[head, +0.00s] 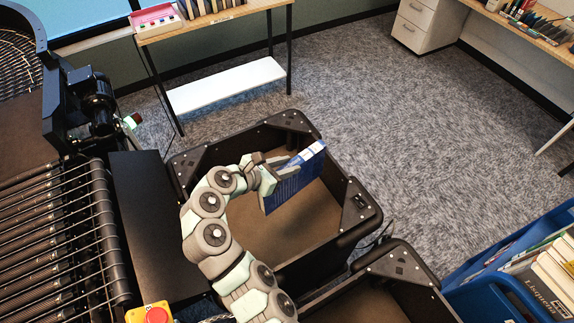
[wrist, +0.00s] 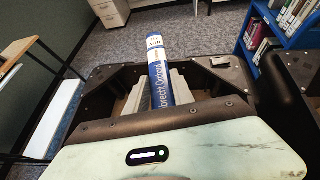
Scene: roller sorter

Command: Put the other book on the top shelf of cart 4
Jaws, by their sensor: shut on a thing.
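A blue book (head: 292,190) with white labels on its spine is held in my gripper (head: 272,172). It is tilted, above and partly inside the opening of a black bin (head: 357,207). The wrist view shows the book (wrist: 158,72) spine-up between the two pale fingers of my gripper (wrist: 160,92), which are shut on it. A blue book cart (head: 490,302) with rows of books stands at the lower right, cut off by the frame. It also shows at the upper right of the wrist view (wrist: 295,40). No cart number is readable.
A second black bin (head: 400,262) adjoins the first at the lower right. A roller conveyor (head: 60,235) and a red stop button (head: 157,314) are at left. A table (head: 225,14) with books stands behind. Open carpet lies right of the bins.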

